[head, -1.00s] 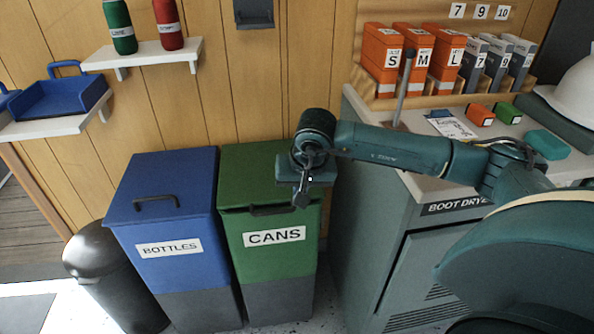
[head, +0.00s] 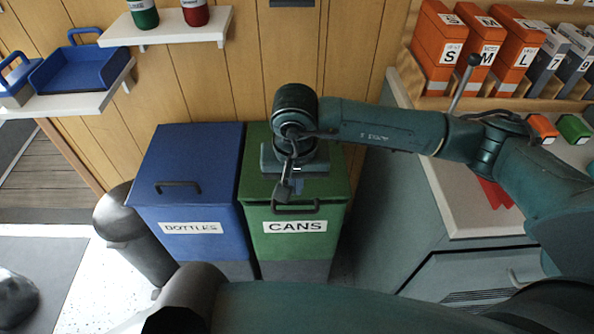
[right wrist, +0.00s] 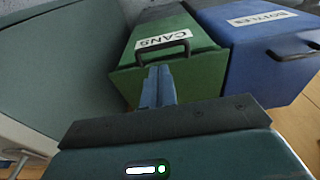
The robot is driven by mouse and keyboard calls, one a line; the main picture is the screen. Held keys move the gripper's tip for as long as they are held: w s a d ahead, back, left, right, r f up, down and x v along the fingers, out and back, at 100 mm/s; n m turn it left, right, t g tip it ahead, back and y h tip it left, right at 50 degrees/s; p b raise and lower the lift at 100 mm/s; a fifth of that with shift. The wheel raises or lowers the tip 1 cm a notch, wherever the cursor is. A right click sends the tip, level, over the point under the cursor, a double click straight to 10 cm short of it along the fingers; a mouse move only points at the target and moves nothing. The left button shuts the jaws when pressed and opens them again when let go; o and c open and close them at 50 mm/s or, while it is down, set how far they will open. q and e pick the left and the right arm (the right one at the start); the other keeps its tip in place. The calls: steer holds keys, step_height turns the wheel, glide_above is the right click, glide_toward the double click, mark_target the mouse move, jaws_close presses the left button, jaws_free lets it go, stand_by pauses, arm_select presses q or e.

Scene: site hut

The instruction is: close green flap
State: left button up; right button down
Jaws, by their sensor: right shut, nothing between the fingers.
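The green flap (head: 262,184) is the lid of the green bin labelled CANS (head: 294,226), with a dark handle (head: 296,207) at its front edge. The lid lies down flat or nearly so; I cannot tell whether a small gap is left under its front edge. My right gripper (head: 286,190) is shut and empty, pointing down over the front part of the lid, close to the handle. In the right wrist view its fingers (right wrist: 158,72) reach the lid near the handle (right wrist: 164,48); contact is unclear. My left gripper is out of view.
A blue BOTTLES bin (head: 192,190) stands directly left of the green bin, with a dark round bin (head: 127,225) beyond. A grey-green cabinet with a pale counter (head: 455,205) stands on the right. Wall shelves (head: 165,33) are above the bins.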

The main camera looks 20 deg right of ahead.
mark_target(296, 211)
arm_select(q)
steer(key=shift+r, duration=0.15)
arm_select(e)
steer(key=f, duration=0.5)
steer(key=w+f, duration=0.1)
steer(key=f, duration=0.2)
steer(key=shift+d+f, duration=0.15)
steer(key=shift+f, duration=0.2)
steer(key=shift+f, duration=0.1)
